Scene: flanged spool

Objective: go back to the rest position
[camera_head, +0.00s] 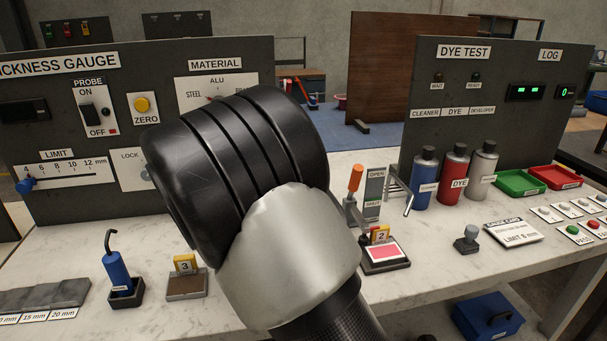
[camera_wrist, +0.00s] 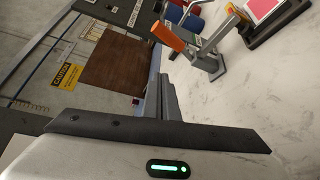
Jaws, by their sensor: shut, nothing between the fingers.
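My gripper (camera_wrist: 164,85) shows in the wrist view with its fingers together and nothing between them. It is over the white marble bench top (camera_wrist: 245,100), pointing towards the lever clamp with an orange handle (camera_wrist: 168,36), and appears apart from it. In the head view my arm's black and silver links fill the middle and hide the gripper. The same orange-handled clamp (camera_head: 355,180) stands on the bench just right of my arm, beside an open/shut sign (camera_head: 373,195). No flanged spool can be made out in either view.
The thickness gauge panel (camera_head: 60,130) stands behind my arm, the dye test panel (camera_head: 480,85) at right. Cleaner, dye (camera_head: 453,176) and developer bottles stand before it. A blue-handled tool (camera_head: 117,272), stand 3 (camera_head: 186,284) and pad 2 (camera_head: 385,252) sit near the front.

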